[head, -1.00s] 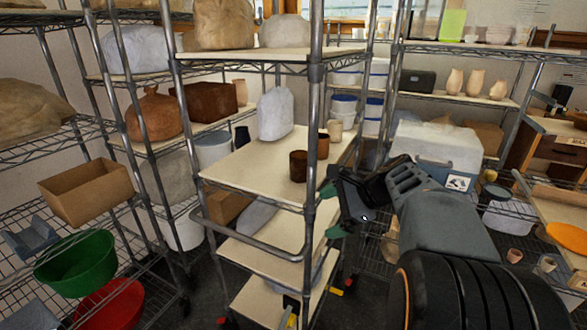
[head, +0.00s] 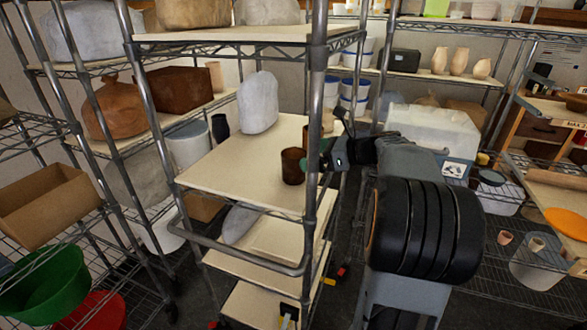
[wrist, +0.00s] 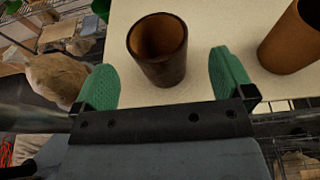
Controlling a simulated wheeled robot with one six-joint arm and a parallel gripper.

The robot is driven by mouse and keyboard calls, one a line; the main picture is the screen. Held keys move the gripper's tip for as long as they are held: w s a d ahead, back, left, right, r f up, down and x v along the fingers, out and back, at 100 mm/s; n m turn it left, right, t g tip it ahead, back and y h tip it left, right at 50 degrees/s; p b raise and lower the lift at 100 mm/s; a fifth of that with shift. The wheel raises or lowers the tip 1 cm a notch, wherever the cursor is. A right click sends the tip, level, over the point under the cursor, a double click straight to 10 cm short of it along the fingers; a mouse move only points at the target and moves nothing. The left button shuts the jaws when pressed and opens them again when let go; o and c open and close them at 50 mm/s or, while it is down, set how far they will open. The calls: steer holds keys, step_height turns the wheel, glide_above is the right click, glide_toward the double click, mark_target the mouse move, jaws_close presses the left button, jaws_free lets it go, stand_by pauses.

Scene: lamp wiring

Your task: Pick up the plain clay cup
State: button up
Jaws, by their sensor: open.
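A dark brown, slightly glossy cup (head: 292,167) stands upright on the cart's pale upper-middle shelf (head: 225,170). In the wrist view this dark cup (wrist: 158,55) is ahead of and between my gripper's green fingers. My gripper (wrist: 160,62) is open and empty, with gaps on both sides of the cup. A matte, lighter brown cup (wrist: 293,38) stands to the right, cut off by the picture edge. In the head view my gripper (head: 318,157) is at the shelf's right side, partly hidden by the front post. I cannot tell for sure which cup is the plain clay one.
A metal post (head: 315,110) stands close to my gripper. A pale wrapped block (head: 258,102) stands farther back on the same shelf. The shelf's front left is clear.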

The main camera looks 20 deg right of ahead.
mark_target(294, 156)
steer(key=shift+p+x, duration=0.35)
steer(key=shift+x, duration=2.6)
steer(key=shift+s+a+r, duration=0.1)
steer(key=c, duration=1.1)
steer(key=shift+r, duration=0.15)
